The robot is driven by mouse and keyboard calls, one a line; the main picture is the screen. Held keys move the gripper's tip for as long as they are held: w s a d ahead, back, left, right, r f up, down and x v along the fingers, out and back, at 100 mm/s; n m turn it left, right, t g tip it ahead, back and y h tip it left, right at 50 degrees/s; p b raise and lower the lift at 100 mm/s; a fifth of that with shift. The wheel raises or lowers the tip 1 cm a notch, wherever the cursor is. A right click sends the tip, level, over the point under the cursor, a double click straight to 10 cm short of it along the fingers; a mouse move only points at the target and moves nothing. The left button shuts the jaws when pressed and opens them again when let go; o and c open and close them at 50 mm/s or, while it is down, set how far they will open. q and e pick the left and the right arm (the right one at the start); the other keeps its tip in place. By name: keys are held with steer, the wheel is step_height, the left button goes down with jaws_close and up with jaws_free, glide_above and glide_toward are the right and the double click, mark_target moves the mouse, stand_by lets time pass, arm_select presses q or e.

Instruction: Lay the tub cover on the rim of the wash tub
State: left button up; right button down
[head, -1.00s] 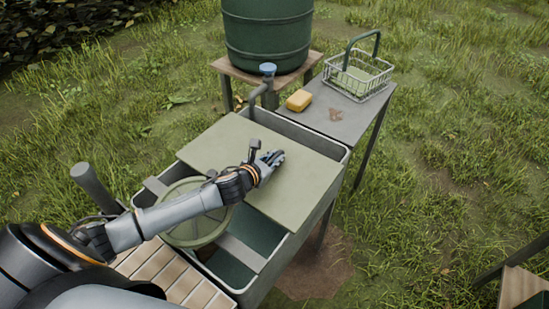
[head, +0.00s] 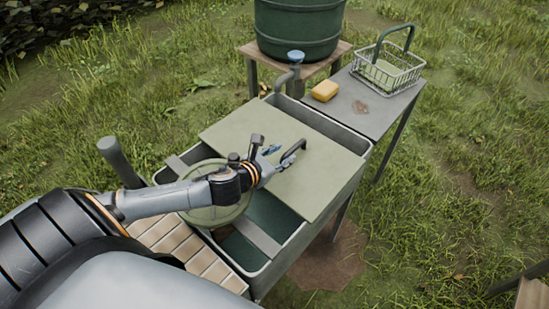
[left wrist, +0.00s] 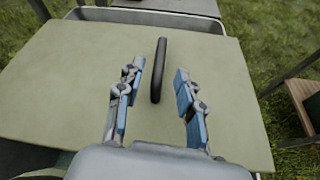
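The tub cover (head: 308,185) is a flat pale green board with a dark arched handle (left wrist: 159,71). It lies across the wash tub (head: 362,160), over its middle and far part; the near part of the tub is uncovered. In the left wrist view the cover (left wrist: 65,90) fills most of the picture. My left gripper (head: 283,157) is just above the cover at the handle. In the left wrist view its blue-padded fingers (left wrist: 158,88) are spread, with the handle between them and gaps on both sides. My right gripper is not in view.
A round green lid or basin (head: 215,215) sits at the tub's near left. A tap (head: 290,72) stands behind the cover. A side table (head: 372,108) holds a yellow sponge (head: 325,91) and a wire basket (head: 388,70). A green barrel (head: 300,28) stands behind.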

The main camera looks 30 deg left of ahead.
arm_select(q)
steer(key=shift+v, duration=1.7)
